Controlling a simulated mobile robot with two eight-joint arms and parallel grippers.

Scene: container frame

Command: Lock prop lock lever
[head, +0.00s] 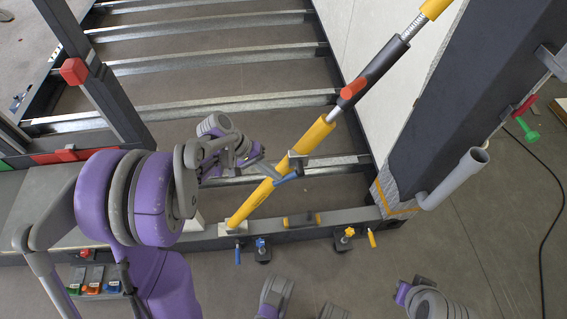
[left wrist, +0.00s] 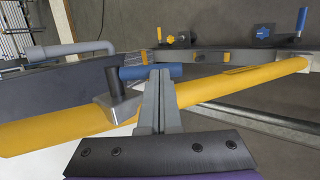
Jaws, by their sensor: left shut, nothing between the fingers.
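The yellow prop (head: 258,197) leans diagonally from the frame's lower beam up to the right. A small lever with a blue handle (head: 287,180) and a dark bracket sits on its lower tube. In the left wrist view the lever's blue handle (left wrist: 150,72) lies across the picture just beyond my fingertips. My left gripper (head: 272,174) is shut and empty, beside the lever. Its closed fingers (left wrist: 158,80) reach toward the blue handle; I cannot tell whether they touch it.
The lower beam (head: 330,219) carries blue and yellow clamps (head: 262,245). A dark post (head: 430,110) with a grey pipe (head: 455,178) stands at right. Metal crossbars (head: 215,106) span the frame behind. A black cable (head: 545,230) lies on the floor at right.

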